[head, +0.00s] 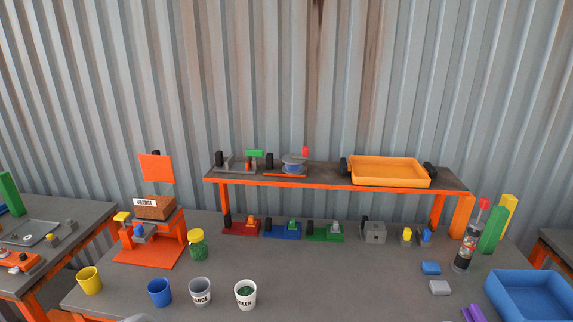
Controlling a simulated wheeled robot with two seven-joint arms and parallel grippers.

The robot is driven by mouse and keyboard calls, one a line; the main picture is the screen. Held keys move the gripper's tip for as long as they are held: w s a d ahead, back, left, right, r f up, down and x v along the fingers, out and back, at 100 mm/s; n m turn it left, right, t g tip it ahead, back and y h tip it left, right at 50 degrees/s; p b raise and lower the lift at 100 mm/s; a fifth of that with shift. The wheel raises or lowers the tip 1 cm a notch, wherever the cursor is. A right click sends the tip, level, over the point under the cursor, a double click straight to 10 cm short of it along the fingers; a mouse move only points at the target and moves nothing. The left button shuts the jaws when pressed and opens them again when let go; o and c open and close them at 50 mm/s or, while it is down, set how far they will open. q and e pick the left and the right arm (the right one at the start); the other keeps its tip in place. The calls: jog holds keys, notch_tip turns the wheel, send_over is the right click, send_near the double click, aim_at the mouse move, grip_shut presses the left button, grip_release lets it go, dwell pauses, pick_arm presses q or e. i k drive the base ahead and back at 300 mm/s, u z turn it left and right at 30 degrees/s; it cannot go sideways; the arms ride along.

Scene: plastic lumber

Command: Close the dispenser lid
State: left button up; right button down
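The dispenser stands at the left of the table on an orange base plate (148,256). Its box-shaped hopper (152,207) is brown-orange and carries a white label reading "ORANGE". The dispenser lid (157,169) is a flat orange panel standing upright above the back of the hopper, so the lid is open. A small dark part shows at the lid's top edge. A yellow piece and a blue piece sit at the dispenser's front left.
Yellow (89,280), blue (159,292), grey (200,292) and white (246,294) cups line the front edge. A green jar with a yellow lid (197,245) stands close right of the dispenser. An orange-framed shelf (330,182) spans the back. The table middle is clear.

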aim_at(156, 167)
jog(key=u, duration=2.8)
jog(key=i, duration=2.75)
jog(key=z, duration=3.35)
